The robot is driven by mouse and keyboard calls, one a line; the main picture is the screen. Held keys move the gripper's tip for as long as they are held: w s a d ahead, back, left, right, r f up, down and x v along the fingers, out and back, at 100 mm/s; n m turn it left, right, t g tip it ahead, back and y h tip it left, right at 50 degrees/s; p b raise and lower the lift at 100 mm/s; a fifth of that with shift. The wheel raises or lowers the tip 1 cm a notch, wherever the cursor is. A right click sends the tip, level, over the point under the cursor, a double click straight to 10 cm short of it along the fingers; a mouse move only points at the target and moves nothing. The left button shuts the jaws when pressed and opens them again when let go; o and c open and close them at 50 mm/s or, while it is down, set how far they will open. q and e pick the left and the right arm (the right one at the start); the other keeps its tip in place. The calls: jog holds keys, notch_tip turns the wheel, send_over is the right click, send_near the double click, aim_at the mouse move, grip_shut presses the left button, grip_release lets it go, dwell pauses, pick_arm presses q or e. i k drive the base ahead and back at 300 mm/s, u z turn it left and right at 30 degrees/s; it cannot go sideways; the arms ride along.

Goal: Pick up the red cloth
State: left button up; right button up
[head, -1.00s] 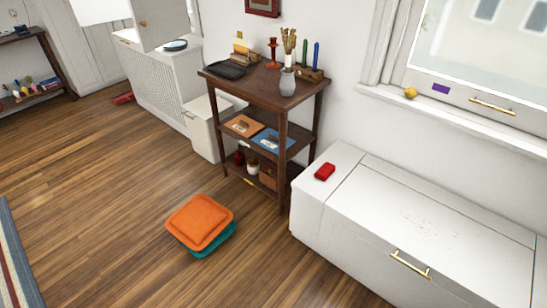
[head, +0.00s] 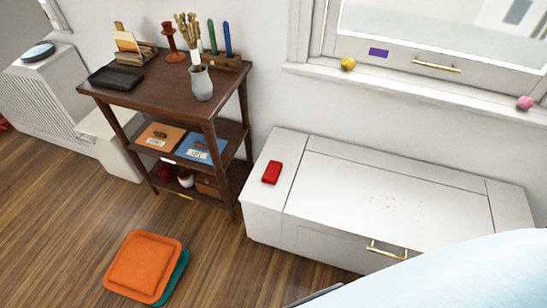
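A small red cloth (head: 271,172), folded into a block, lies on the left end of the white bench's top (head: 325,187) in the head view. Nothing covers it and nothing touches it from above. Neither of my grippers shows in the head view, so their state is hidden.
A dark wooden shelf unit (head: 150,77) with a vase and candles stands left of the bench. Orange and teal cushions (head: 143,265) lie on the wooden floor. A light blue surface (head: 460,275) fills the lower right corner. A window sill (head: 410,86) runs above the bench.

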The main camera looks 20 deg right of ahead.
aim_at(274, 169)
jog(key=z, duration=0.6)
jog(key=i, duration=0.85)
jog(key=z, duration=0.7)
